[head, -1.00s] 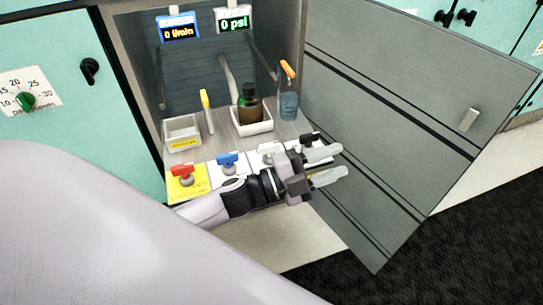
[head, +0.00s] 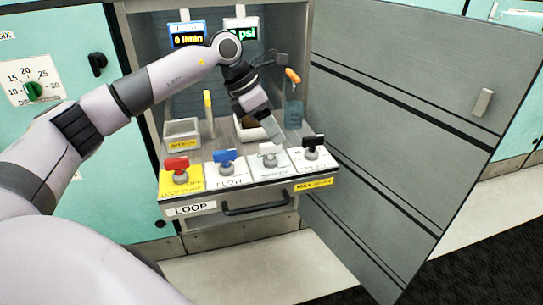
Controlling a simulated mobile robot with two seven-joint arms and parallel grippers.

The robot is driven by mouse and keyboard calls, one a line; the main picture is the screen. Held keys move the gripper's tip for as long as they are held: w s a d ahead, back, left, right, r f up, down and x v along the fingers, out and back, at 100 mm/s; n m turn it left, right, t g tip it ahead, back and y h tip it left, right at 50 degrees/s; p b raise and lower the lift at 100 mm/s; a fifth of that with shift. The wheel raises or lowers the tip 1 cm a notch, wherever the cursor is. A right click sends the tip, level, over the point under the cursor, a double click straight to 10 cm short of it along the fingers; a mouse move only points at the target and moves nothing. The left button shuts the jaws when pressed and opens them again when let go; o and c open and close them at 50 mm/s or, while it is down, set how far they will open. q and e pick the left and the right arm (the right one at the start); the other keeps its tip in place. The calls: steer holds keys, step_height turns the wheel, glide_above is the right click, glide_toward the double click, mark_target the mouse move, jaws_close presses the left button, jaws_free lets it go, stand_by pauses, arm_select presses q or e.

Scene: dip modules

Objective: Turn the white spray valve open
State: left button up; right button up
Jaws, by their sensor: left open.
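The white spray valve (head: 268,149) is on the front panel, third from the left, with a white handle on a grey base. My left gripper (head: 272,130) points down just above and behind the white handle. It is open with nothing held; its fingers overlap in this view, and I cannot tell whether a fingertip touches the handle. My right gripper is not in view.
A red valve (head: 178,165) and a blue valve (head: 225,157) are to the left, a black valve (head: 313,142) to the right. An open grey door (head: 400,120) flanks the right.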

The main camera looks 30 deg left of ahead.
mark_target(269, 144)
arm_select(q)
steer(key=shift+y, duration=0.8)
steer(key=f, duration=0.2)
steer(key=w+a+f+b, duration=0.1)
steer(key=a+f, duration=0.1)
steer(key=f, duration=0.1)
steer(key=shift+w+a+f+b, duration=0.15)
steer(key=shift+w+f+b, duration=0.15)
steer(key=shift+w+b, duration=0.1)
steer(key=shift+c, duration=0.3)
jaws_close()
